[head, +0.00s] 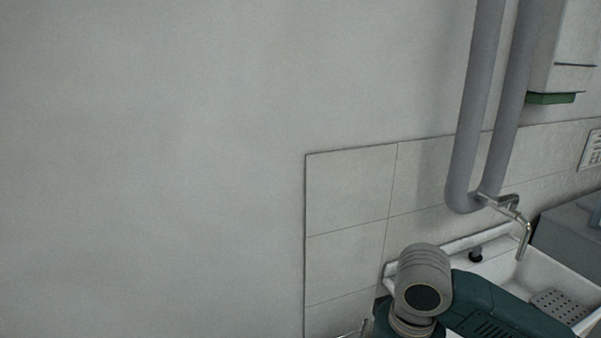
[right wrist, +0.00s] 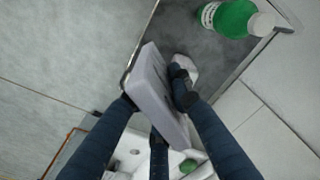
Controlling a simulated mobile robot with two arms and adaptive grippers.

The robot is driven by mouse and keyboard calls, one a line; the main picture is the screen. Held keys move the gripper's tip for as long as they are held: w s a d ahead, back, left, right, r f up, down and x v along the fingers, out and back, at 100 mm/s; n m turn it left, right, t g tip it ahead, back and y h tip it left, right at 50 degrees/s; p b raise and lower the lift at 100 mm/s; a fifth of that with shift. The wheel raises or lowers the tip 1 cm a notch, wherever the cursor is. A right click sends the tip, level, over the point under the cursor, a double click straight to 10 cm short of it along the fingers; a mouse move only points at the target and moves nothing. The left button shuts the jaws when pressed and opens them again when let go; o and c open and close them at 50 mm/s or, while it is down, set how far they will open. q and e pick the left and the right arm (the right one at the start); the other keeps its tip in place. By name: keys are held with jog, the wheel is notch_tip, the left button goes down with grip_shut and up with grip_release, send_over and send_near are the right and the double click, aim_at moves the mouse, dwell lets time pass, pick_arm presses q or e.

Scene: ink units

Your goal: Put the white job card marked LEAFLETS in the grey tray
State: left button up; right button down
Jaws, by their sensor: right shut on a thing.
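In the right wrist view my right gripper (right wrist: 158,101) has its dark fingers closed on a thick pale grey-white slab (right wrist: 154,80). The slab is tilted, and its near end runs down between the fingers. I see no lettering on it, so I cannot tell whether it is the job card marked LEAFLETS. A small whitish piece (right wrist: 187,64) shows beside the right fingertip; I cannot tell whether it is part of the slab. I cannot make out the grey tray for certain in either view. My left gripper is in neither view.
A green bottle (right wrist: 232,17) with a white label is on a dark grey surface (right wrist: 190,30) with a pale edge. The head view shows a white sink (head: 562,270), a tap (head: 523,235), grey pipes (head: 487,100) and a wall dispenser (head: 563,50). The left wall is bare.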

jog(key=s+d+r+n, duration=0.2)
jog(key=s+r, duration=0.2)
jog(key=s, duration=0.1)
jog(key=shift+d+n, duration=0.3)
jog(key=shift+d, duration=0.1)
jog(key=w+a+f+m, duration=0.1)
jog(key=w+f+m, duration=0.1)
jog(key=w+a+f+m+p, duration=0.1)
jog(key=w+a+f+m, duration=0.1)
jog(key=shift+w+a+m+p, duration=0.2)
jog(key=shift+w+m+p, duration=0.1)
jog(key=shift+w+m, duration=0.1)
jog(key=w+f+m, duration=0.1)
jog(key=f, duration=0.5)
jog(key=a+f+m, duration=0.1)
jog(key=f+m, duration=0.1)
jog(key=f, duration=0.5)
jog(key=w+a+f+m, duration=0.1)
jog(key=f, duration=0.6)
jog(key=shift+w+m, duration=0.3)
jog(key=shift+m, duration=0.1)
jog(key=shift+f, duration=2.55)
jog(key=shift+f, duration=0.15)
jog(key=c, duration=1.6)
grip_release()
